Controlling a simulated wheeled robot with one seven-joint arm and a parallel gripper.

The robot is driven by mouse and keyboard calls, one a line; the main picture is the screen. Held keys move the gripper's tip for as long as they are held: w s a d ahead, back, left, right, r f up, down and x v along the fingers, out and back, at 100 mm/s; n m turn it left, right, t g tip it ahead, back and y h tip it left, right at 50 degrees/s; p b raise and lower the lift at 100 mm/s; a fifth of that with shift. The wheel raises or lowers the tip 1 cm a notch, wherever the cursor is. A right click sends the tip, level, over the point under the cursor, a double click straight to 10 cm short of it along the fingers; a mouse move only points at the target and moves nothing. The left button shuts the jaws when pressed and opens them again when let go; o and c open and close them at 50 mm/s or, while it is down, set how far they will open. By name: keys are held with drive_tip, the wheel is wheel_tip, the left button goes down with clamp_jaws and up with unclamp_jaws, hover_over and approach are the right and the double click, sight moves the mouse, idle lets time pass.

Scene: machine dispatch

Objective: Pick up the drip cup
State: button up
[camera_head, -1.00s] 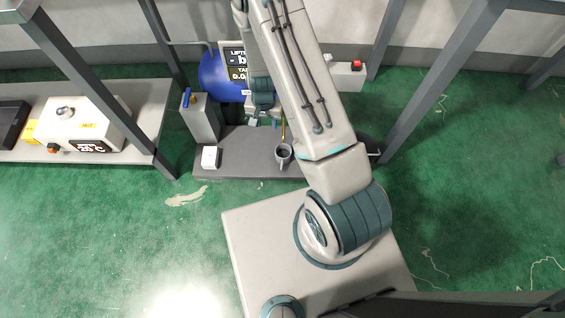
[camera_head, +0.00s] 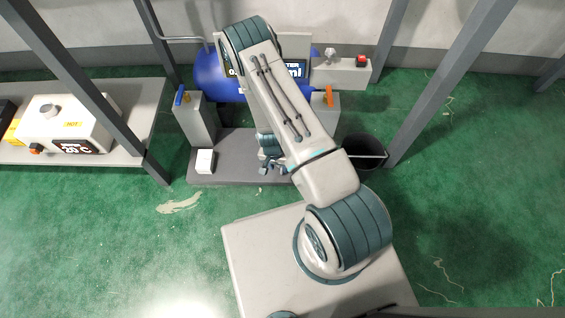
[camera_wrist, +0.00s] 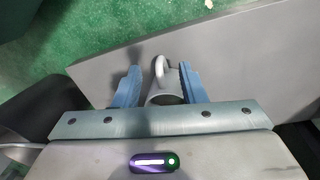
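The drip cup (camera_wrist: 165,94) is a grey cup with a looped handle, seen in the wrist view between the two blue fingers of my gripper (camera_wrist: 160,72). The handle points away from the palm. A small gap shows between the left finger and the cup; the right finger is close beside it, and I cannot tell if it touches. My fingers look open around the cup. In the head view my gripper (camera_head: 271,165) is low over the dark grey platform (camera_head: 232,172), and the cup is hidden behind my arm.
A white box (camera_head: 204,161) sits on the platform to the left. A blue tank (camera_head: 208,75) with valve posts stands behind. A black bin (camera_head: 362,150) is on the right. Grey frame posts (camera_head: 440,85) rise on both sides. A bench with a hot plate (camera_head: 68,125) is at left.

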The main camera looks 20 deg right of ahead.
drive_tip(key=f+b, duration=0.1)
drive_tip(key=d+f+b, duration=0.1)
drive_tip(key=f, duration=0.1)
drive_tip(key=w+f+b, duration=0.1)
drive_tip(key=f, duration=0.1)
drive_tip(key=shift+d+f, duration=0.25)
clamp_jaws()
